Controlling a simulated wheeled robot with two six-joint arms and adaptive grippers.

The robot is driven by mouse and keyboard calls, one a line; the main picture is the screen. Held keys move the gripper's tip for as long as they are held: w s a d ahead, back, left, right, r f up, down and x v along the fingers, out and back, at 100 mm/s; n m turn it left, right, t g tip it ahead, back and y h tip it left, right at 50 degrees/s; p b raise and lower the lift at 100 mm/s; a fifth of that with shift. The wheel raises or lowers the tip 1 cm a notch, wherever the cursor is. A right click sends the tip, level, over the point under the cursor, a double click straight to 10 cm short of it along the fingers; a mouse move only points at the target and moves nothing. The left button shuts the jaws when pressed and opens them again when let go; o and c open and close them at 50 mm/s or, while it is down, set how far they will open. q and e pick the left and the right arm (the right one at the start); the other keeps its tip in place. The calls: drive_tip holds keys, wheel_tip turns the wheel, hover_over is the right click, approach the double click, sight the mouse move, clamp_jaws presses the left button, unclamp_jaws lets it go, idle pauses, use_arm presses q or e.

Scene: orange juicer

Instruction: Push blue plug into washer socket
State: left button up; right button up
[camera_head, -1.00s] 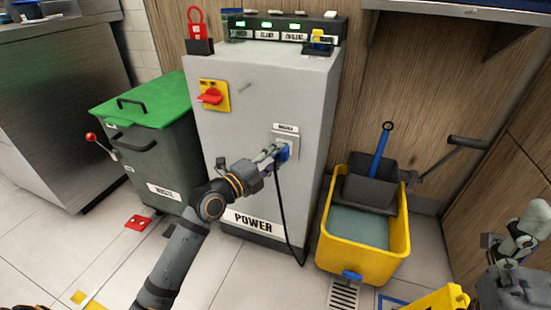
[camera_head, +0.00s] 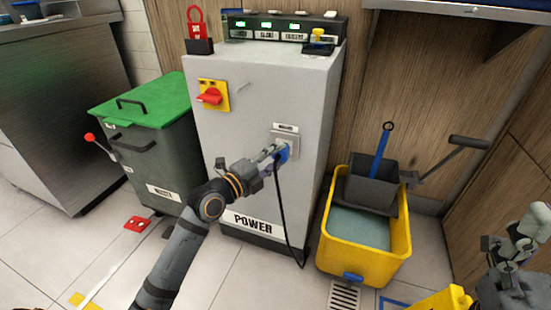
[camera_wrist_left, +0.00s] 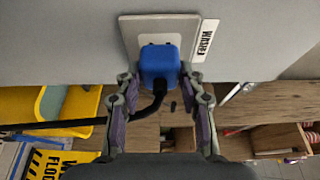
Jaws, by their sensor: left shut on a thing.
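The blue plug (camera_head: 284,153) sits at the washer socket (camera_head: 286,140), a pale plate on the front of the grey power cabinet (camera_head: 262,100). My left gripper (camera_head: 276,153) is shut on the plug. In the left wrist view, the blue plug (camera_wrist_left: 160,65) lies between the two fingertips, in front of the socket plate (camera_wrist_left: 135,27) with the washer label (camera_wrist_left: 204,40) beside it. The plug hides most of the socket, so I cannot tell how deep it sits. A black cable (camera_head: 281,205) hangs from the plug. My right gripper (camera_head: 520,240) is at the lower right, away from the cabinet.
A green-lidded waste bin (camera_head: 145,105) stands left of the cabinet. A yellow mop bucket (camera_head: 345,260) stands to the right on the tiled floor. A red rotary switch (camera_head: 210,96) is on the cabinet front. A red padlock (camera_head: 197,25) and a lit panel (camera_head: 270,30) are on top.

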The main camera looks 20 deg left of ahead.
use_arm(q)
drive_tip(key=shift+w+b, duration=0.4)
drive_tip(key=shift+w, duration=0.15)
drive_tip(key=o, duration=1.1)
drive_tip(key=shift+o, duration=0.2)
